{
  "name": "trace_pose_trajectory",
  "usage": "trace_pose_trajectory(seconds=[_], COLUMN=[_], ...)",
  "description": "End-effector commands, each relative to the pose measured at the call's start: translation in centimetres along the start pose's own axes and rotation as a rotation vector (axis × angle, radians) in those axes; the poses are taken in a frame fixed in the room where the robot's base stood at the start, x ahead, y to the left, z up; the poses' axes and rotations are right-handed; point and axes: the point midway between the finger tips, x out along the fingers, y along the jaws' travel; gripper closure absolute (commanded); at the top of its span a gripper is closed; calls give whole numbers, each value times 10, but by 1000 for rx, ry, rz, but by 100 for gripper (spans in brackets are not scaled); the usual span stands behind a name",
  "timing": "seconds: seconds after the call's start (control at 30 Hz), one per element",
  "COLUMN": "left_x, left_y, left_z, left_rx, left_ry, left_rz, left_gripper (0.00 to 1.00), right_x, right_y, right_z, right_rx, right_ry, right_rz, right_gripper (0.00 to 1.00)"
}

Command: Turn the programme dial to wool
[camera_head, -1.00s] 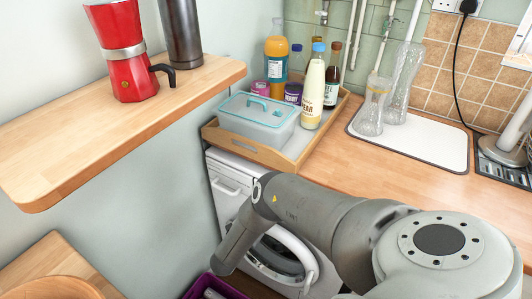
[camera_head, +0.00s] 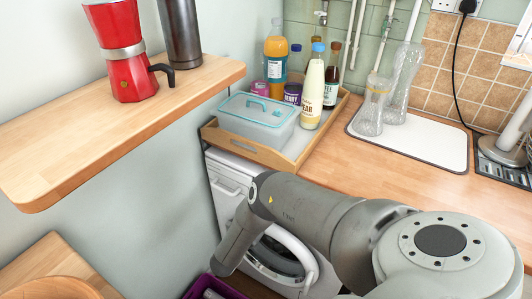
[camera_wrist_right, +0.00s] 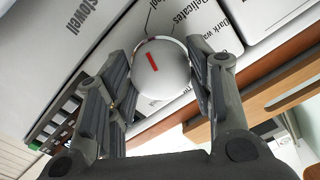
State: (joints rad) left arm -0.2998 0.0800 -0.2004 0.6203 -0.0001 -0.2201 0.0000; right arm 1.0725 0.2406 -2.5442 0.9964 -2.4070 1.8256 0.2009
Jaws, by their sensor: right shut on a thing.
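The programme dial (camera_wrist_right: 170,83) is a round white knob with a short red mark on its face, seen in the right wrist view. My right gripper (camera_wrist_right: 160,70) has a finger on each side of the dial and is shut on it. The panel labels around it read "Delicates" and "Dark wa…", partly cut off; no "wool" label is readable. The white washing machine (camera_head: 228,172) stands under the worktop in the head view, partly behind my right arm. The dial and right gripper are hidden there. My left gripper is not in view.
A wooden tray (camera_head: 243,150) with a lidded box (camera_head: 257,121) and several bottles stands on the worktop above the machine. A wooden shelf (camera_head: 60,150) juts out at left. A purple container (camera_head: 208,285) sits low by the machine.

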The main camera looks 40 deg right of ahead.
Motion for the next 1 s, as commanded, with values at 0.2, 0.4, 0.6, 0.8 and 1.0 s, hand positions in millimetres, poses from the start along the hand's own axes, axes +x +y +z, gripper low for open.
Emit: trace_pose_trajectory(seconds=[0.2,0.4,0.6,0.8,1.0], left_x=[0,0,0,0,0], left_y=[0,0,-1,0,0], left_z=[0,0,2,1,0], left_rx=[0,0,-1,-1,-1], left_ry=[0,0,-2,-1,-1], left_rz=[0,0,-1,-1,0], left_gripper=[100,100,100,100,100], right_x=[-1,-1,-2,-26,-70], right_y=[2,1,0,0,1], right_z=[1,0,0,1,2], right_rx=[-4,-2,-1,-2,-2], right_ry=[-4,-2,-1,-4,-6], right_rz=[2,1,0,-2,-1], right_gripper=[37,29,29,29,29])
